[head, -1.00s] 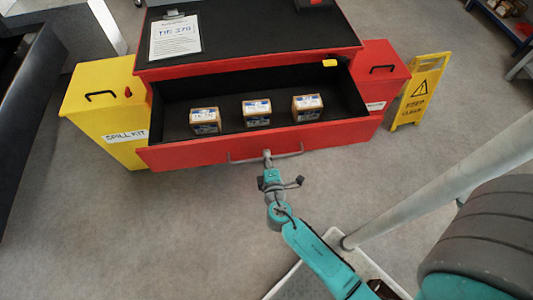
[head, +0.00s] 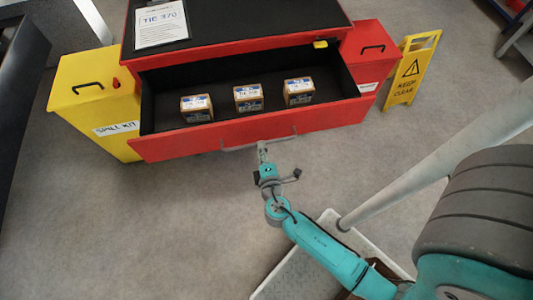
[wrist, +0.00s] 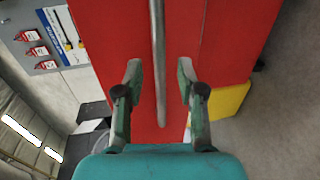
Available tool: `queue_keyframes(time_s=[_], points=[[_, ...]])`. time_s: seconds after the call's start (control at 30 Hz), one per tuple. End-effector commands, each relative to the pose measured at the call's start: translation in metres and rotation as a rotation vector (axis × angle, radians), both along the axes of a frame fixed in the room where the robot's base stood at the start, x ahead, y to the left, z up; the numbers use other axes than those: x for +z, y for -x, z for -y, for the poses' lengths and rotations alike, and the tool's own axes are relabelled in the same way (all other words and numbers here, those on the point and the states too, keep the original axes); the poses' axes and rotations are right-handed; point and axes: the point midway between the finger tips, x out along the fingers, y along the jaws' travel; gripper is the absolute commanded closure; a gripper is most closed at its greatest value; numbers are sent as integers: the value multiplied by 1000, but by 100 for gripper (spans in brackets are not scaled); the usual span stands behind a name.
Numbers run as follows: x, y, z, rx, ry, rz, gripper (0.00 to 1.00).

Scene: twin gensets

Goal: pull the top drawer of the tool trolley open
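The tool trolley (head: 235,48) is red with a black top. Its top drawer (head: 215,137) is pulled well out and shows a black interior with three small labelled boxes (head: 248,98). The drawer's grey bar handle (head: 285,139) runs along its front; in the wrist view the handle (wrist: 157,45) stands upright in the picture before the red front. My gripper (wrist: 159,75) is open, with its two fingers on either side of the bar and a visible gap at each side. In the head view my gripper (head: 262,146) is at the handle's middle.
A yellow spill kit bin (head: 95,95) stands left of the trolley and a red bin (head: 368,50) right of it. A yellow keep-clear sign (head: 411,68) stands farther right. The grey floor before the drawer is clear at left.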

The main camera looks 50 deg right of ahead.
Motion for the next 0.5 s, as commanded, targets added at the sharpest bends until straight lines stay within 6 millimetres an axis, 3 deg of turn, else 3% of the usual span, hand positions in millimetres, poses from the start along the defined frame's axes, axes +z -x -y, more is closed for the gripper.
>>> queue_keyframes(time_s=[0.2, 0.5], points=[[7, 28, -20, 6, -1, -1, 61], [13, 55, -39, 5, -1, 0, 61]])
